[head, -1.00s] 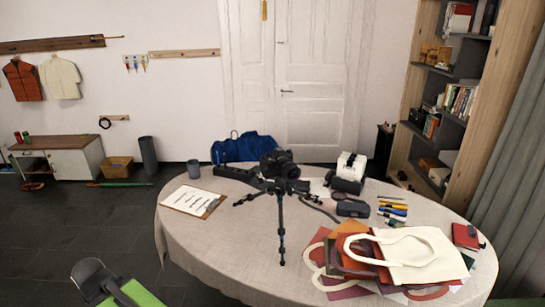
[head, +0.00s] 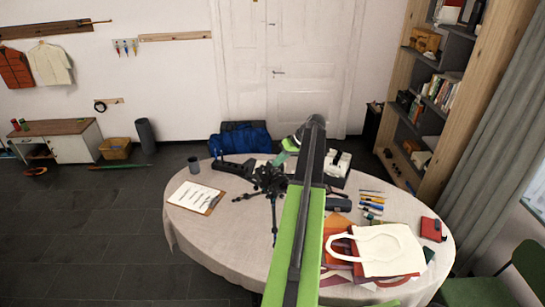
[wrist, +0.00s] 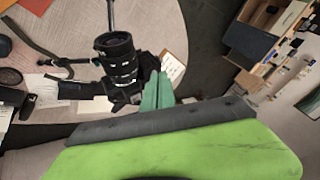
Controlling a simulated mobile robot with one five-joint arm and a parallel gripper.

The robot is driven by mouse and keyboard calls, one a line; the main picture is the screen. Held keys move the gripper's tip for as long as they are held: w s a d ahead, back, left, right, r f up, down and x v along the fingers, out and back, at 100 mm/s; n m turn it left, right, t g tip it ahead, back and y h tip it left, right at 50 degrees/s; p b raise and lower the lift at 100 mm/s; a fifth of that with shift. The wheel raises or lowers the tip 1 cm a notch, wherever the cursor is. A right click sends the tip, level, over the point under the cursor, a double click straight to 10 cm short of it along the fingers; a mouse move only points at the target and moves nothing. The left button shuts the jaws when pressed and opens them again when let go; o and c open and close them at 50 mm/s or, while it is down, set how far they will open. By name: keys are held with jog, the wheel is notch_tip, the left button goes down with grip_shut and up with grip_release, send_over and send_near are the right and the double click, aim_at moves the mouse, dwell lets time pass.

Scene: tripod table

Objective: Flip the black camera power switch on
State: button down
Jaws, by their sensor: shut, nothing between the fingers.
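The black camera (head: 268,178) stands on its small tripod (head: 275,212) on the round table. In the wrist view the camera (wrist: 120,58) shows its lens, with a strap trailing to the left. My gripper (wrist: 161,80) has teal fingers that are shut and empty. In the wrist view they lie right beside the camera body; I cannot tell whether they touch it. In the head view my arm reaches across the table just right of the camera, and teal parts of my gripper (head: 290,144) show beyond it. The power switch is too small or hidden to make out.
A white device (head: 338,162), several pens (head: 371,203) and a cream tote bag (head: 376,250) are at right. The front left cloth is bare.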

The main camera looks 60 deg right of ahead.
aim_at(265, 175)
jog(key=s+d, duration=0.2)
jog(key=shift+s+d+r, duration=0.25)
jog(key=shift+d, duration=0.05)
jog(key=b+x, duration=0.8)
jog(key=x, duration=0.2)
jog(key=shift+w+d+f, duration=0.1)
